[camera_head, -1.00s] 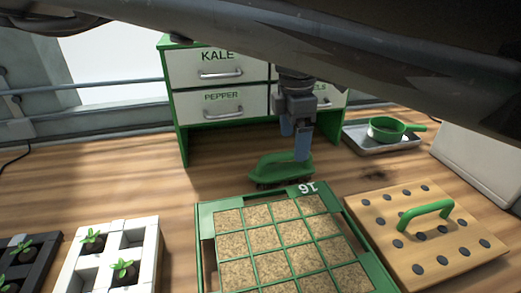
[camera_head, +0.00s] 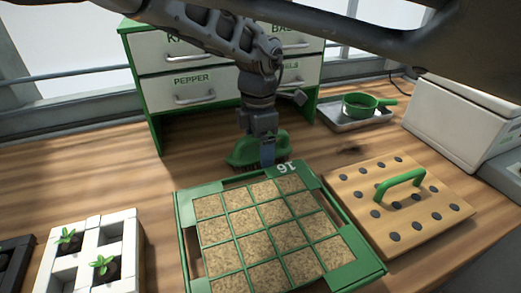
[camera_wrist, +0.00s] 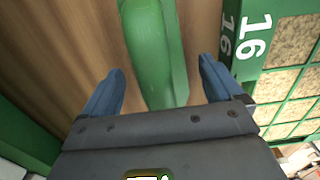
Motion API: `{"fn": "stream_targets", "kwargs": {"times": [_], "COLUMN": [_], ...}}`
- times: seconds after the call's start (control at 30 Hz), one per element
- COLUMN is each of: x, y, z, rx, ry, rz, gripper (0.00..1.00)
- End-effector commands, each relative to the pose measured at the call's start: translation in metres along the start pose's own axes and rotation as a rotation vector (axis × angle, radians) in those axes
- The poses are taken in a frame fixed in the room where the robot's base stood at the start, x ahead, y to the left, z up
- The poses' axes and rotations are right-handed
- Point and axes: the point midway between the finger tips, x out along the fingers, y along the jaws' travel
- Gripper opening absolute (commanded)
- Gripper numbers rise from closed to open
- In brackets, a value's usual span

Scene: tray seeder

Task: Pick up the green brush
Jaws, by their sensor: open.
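The green brush (camera_head: 243,149) lies on the wooden table between the drawer cabinet and the seed tray. Its dark bristles face down. My gripper (camera_head: 268,152) is low at the brush, its fingers pointing down, and it hides part of the brush in the head view. In the wrist view the brush (camera_wrist: 153,50) runs lengthwise between the two blue fingers of my gripper (camera_wrist: 161,88). The fingers are apart, with a gap on each side of the brush.
The green tray (camera_head: 187,222) marked 16 holds soil cells close in front of the brush. Right are a wooden dibber board (camera_head: 440,215) with a green handle and a metal tray (camera_head: 345,122) bearing a green sieve (camera_head: 360,106). The cabinet (camera_head: 156,118) stands behind; a white seedling tray (camera_head: 128,240) is left.

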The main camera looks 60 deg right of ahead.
Motion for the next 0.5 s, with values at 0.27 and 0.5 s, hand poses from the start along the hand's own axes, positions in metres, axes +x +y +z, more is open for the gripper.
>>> {"fn": "stream_targets", "kwargs": {"times": [0.27,0.5], "x": [-0.0002,-0.0003], "y": [0.0000,0.0000], "z": [0.0003,0.0004], "rx": [0.000,0.000], "ry": [-0.001,-0.001], "rz": [0.000,0.000], "gripper": [0.74,0.51]}}
